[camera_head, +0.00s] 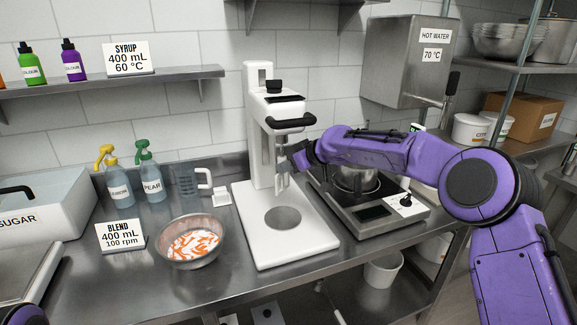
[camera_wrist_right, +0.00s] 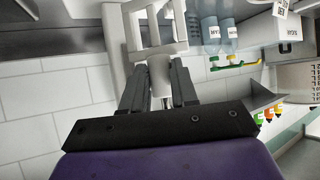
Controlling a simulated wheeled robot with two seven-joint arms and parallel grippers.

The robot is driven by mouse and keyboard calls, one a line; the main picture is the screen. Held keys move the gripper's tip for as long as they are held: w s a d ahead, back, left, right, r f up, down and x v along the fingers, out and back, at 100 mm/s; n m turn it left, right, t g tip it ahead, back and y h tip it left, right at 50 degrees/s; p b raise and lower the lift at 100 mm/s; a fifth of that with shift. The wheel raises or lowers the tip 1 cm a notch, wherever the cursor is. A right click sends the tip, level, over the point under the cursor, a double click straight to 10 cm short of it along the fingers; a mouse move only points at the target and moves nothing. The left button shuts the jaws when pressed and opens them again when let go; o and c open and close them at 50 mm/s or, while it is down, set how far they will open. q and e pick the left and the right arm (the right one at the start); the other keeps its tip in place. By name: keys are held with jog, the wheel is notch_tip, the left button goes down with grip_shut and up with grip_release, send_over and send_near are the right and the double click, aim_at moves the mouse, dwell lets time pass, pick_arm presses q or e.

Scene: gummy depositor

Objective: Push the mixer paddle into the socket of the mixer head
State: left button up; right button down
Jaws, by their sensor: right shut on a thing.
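The white mixer (camera_head: 259,125) stands on the steel counter with its head over a flat white base (camera_head: 262,246). My right gripper (camera_head: 291,163) reaches in from the right, just below the mixer head. It is shut on the mixer paddle (camera_head: 283,182), which hangs upright over the base's round grey disc. In the right wrist view the paddle is a pale open frame (camera_wrist_right: 182,27), its shaft between the two dark fingers (camera_wrist_right: 160,88). The socket is hidden, and I cannot tell whether the paddle's top touches it. My left gripper is out of view.
A steel bowl (camera_head: 191,258) with orange and white contents stands left of the base. A hot plate (camera_head: 372,216) with a pot (camera_head: 355,182) stands close right, under my right arm. A jug (camera_head: 186,182) and spray bottles (camera_head: 153,187) stand behind the bowl.

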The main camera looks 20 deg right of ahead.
jog(key=shift+r, duration=0.15)
jog(key=shift+r+p, duration=0.65)
jog(key=shift+r, duration=0.1)
jog(key=shift+f, duration=0.1)
jog(key=shift+f+b, duration=0.35)
jog(key=shift+f, duration=0.1)
dwell(0.6)
